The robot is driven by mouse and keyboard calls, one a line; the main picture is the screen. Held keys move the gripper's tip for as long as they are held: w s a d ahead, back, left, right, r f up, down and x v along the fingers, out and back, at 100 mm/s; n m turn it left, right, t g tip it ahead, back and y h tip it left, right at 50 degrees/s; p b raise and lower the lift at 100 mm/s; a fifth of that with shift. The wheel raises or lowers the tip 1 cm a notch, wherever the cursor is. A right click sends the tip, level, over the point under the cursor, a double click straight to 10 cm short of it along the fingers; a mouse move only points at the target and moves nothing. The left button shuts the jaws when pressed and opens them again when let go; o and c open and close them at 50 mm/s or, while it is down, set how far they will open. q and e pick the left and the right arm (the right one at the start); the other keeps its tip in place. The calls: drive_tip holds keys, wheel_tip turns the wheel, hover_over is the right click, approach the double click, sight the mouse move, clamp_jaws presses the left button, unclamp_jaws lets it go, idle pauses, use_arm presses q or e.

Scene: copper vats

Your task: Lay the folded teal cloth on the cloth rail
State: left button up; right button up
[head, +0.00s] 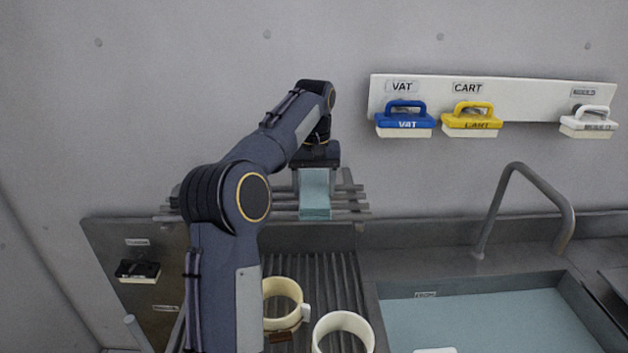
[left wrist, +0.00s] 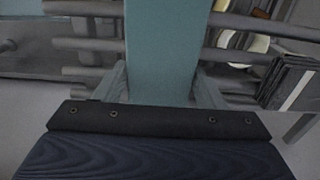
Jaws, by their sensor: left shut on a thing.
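The folded teal cloth (head: 315,192) hangs from my left gripper (head: 316,170) at the cloth rail (head: 345,205). The rail is a set of grey bars on the back wall. My left gripper is shut on the cloth's upper end. In the left wrist view the cloth (left wrist: 162,50) runs away from between the fingers (left wrist: 160,88) across the grey bars (left wrist: 85,45). Whether the cloth rests on the bars or hangs just in front of them I cannot tell. My right gripper is in neither view.
A sink with teal water (head: 480,320) and a tap (head: 490,215) are at right. Blue (head: 404,120), yellow (head: 471,120) and white (head: 588,122) brushes hang on a wall board.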

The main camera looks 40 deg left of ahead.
sight(314, 186)
use_arm(q)
drive_tip(key=shift+f+b, duration=0.3)
drive_tip(key=shift+f, duration=0.15)
idle(0.4)
drive_tip(key=o, duration=1.3)
drive_tip(key=shift+o, duration=0.2)
wheel_tip(314, 186, up, 6)
drive_tip(key=shift+f+p, duration=0.15)
drive_tip(key=shift+p, duration=0.25)
drive_tip(key=shift+r, duration=1.05)
